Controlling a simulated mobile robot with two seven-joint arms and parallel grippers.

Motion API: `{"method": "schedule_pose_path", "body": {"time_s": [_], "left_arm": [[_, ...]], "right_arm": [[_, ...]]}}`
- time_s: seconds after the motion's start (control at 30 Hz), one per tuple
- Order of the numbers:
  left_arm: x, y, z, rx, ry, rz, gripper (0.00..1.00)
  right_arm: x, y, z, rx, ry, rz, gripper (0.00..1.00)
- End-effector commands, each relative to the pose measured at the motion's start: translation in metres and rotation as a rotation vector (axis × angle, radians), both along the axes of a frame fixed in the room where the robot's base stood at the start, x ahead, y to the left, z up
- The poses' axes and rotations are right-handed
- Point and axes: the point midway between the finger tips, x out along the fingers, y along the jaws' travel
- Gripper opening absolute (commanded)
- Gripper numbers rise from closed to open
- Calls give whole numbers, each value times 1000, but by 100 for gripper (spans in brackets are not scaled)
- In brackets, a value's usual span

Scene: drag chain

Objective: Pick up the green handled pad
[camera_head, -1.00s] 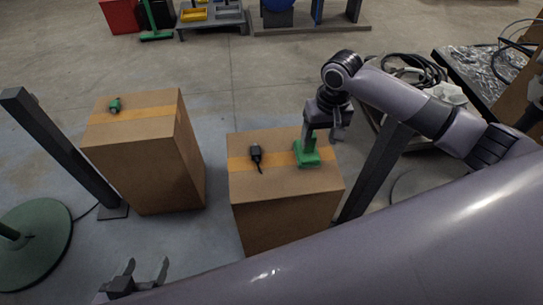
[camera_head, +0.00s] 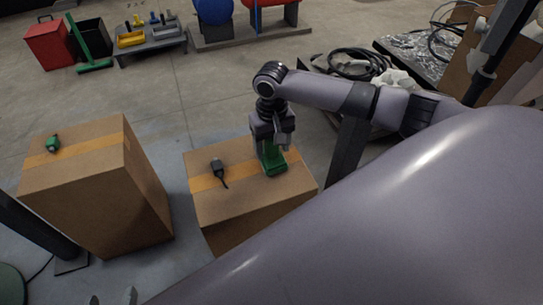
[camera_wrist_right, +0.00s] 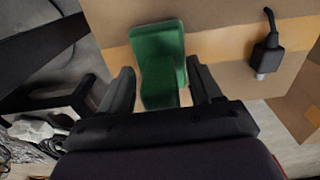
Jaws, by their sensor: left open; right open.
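The green handled pad (camera_head: 272,166) stands on the right-hand cardboard box (camera_head: 240,203), near the box's right side. It also shows in the right wrist view (camera_wrist_right: 157,45). My right gripper (camera_head: 272,143) is open above the pad, with its fingers on either side of the pad's handle. In the right wrist view the right gripper (camera_wrist_right: 160,88) has a finger on each side of the green handle, with gaps visible. My left gripper (camera_head: 112,298) is at the bottom edge, only its fingertips showing, apart and empty.
A black plug-like connector (camera_head: 217,168) with a short cable lies on the same box, left of the pad. A taller cardboard box (camera_head: 95,195) at left carries a small green connector (camera_head: 53,144). A dark post (camera_head: 348,150) stands right of the nearer box.

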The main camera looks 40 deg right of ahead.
Motion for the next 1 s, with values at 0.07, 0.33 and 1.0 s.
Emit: {"method": "schedule_pose_path", "body": {"time_s": [0.07,0.33,1.0], "left_arm": [[3,0,5,0,-10,0,64],[3,1,5,1,-11,0,64],[-4,14,6,15,41,27,64]], "right_arm": [[0,0,0,1,-1,0,64],[0,0,1,1,-1,1,8],[2,0,76,2,-7,0,2]]}}
